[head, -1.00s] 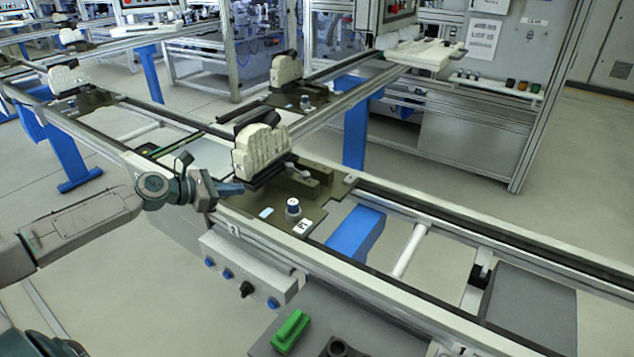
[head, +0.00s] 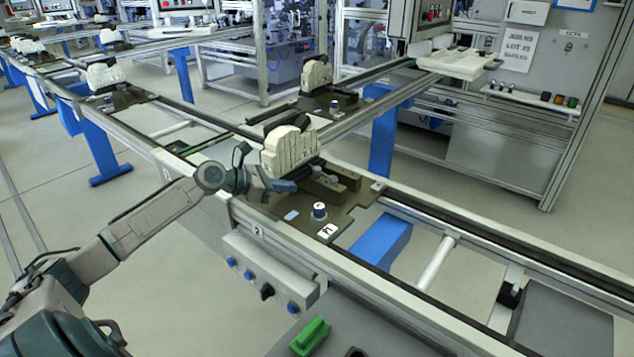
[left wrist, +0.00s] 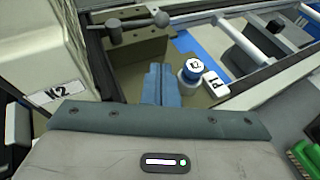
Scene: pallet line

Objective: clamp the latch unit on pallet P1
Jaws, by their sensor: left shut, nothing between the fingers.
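Pallet P1 (head: 346,214) is an olive-brown plate on the near rail line, with a P1 label (head: 328,231) and a blue knob with a white top (head: 319,211). A cream latch unit (head: 289,152) stands upright at its back left. In the left wrist view the unit's side (left wrist: 40,45) carries a K2 label. A dark clamp lever (left wrist: 132,26) with a ball end lies over an olive block (left wrist: 138,58). My left gripper (head: 288,186) is shut and empty, in front of the unit, pointing toward the block; its fingers (left wrist: 161,84) are beside the blue knob. My right gripper is out of view.
A control box (head: 268,280) with several knobs hangs on the rail's front. A green block (head: 310,335) is at the bottom. Other pallets with cream units stand further back, one nearby (head: 316,75). A blue leg (head: 375,243) shows below the rails.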

